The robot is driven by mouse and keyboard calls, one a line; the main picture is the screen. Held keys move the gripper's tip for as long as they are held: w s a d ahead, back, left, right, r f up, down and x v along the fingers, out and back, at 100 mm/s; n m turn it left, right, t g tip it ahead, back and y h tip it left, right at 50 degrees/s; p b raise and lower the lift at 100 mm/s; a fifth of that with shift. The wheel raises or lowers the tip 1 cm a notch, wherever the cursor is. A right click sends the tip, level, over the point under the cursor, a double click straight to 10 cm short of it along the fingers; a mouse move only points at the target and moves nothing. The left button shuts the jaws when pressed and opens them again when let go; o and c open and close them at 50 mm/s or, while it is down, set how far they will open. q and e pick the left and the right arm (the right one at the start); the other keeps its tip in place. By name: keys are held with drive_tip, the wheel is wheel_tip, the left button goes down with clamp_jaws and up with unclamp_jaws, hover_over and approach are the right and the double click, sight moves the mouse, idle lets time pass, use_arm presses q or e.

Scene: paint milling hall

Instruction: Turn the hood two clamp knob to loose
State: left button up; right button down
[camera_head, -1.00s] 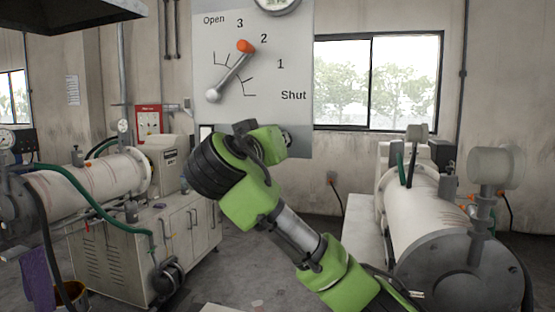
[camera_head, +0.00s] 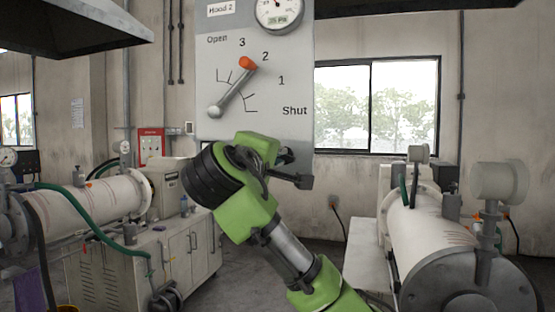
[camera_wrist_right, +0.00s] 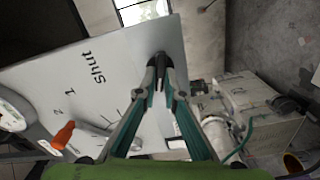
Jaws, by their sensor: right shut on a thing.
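The grey panel (camera_head: 225,90) labelled Hood 2 hangs in the middle of the head view. Its lever has an orange tip (camera_head: 248,63) near 2 and a pale ball at the lower left. My right gripper (camera_head: 293,170) is at the panel's lower edge, its fingers partly hidden by its own body. In the right wrist view its fingertips (camera_wrist_right: 161,68) meet on a small dark knob (camera_wrist_right: 159,58) near the panel's edge, beside the word Shut. I take this for the clamp knob; its turn position cannot be read. My left gripper is not in view.
A round gauge (camera_head: 279,12) sits at the panel's top. White mill cylinders stand at left (camera_head: 90,205) and right (camera_head: 430,232). A cabinet (camera_head: 125,265) stands at the lower left, and a dark hood (camera_head: 75,28) hangs above it.

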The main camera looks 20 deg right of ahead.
drive_tip(key=shift+f+n, duration=0.15)
drive_tip(key=shift+n, duration=1.55)
drive_tip(key=c, duration=2.1)
unclamp_jaws()
drive_tip(key=shift+c, duration=0.2)
drive_tip(key=shift+a, duration=0.1)
drive_tip(key=v, duration=1.1)
drive_tip(key=shift+s+a, duration=0.25)
drive_tip(key=shift+a, duration=0.1)
